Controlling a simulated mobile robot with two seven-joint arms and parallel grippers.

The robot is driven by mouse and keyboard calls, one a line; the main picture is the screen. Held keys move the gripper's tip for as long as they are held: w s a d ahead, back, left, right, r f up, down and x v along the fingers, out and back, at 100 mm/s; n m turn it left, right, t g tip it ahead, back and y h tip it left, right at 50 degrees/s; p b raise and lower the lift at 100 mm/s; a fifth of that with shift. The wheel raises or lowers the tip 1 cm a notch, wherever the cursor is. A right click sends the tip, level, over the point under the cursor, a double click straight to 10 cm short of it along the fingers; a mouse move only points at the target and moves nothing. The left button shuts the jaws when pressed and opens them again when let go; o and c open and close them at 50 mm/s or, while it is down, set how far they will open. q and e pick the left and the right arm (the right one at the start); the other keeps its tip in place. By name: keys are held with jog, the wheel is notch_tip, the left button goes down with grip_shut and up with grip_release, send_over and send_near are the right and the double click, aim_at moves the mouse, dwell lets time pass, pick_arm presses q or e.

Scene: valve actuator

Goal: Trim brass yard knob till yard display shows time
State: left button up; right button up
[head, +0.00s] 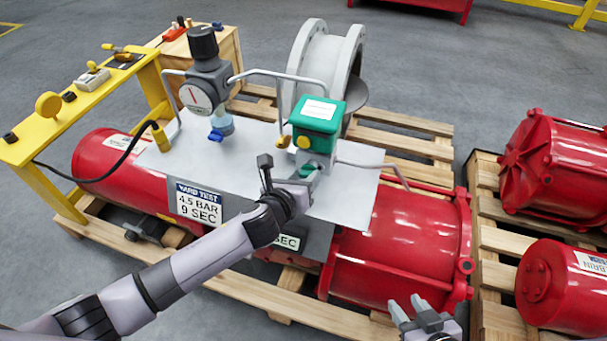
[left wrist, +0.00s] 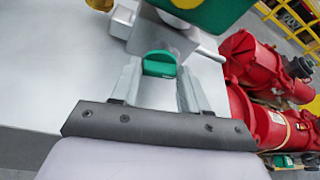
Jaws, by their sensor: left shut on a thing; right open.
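A brass knob (head: 283,142) sits at the left side of the green-topped box (head: 319,115) on the grey plate. A display ending in "SEC" (head: 288,242) on the plate's front is mostly hidden by my left arm. A sign (head: 198,203) reads "YARD TEST 4.5 BAR 9 SEC". My right gripper (head: 425,312) is open and empty at the bottom.
A gauge with a black-topped regulator (head: 203,75) stands left of the green-topped box, with bent pipes around it. A yellow bench (head: 60,120) is at the left. A grey flanged spool (head: 325,65) stands behind. Red cylinders (head: 405,240) lie on wooden pallets.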

pick_arm(q)
jog(key=shift+w+a+n+h, duration=0.1)
jog(key=shift+a+n+h, duration=0.05)
jog(key=shift+n+h, duration=0.45)
jog(key=shift+a+f+n+h, duration=0.1)
jog(key=shift+n+h, duration=0.2)
jog(key=shift+n, duration=0.5)
jog(key=o, duration=1.1)
jog(key=shift+c, duration=0.2)
jog(key=shift+p+v, duration=0.7)
jog(key=shift+v, duration=2.9)
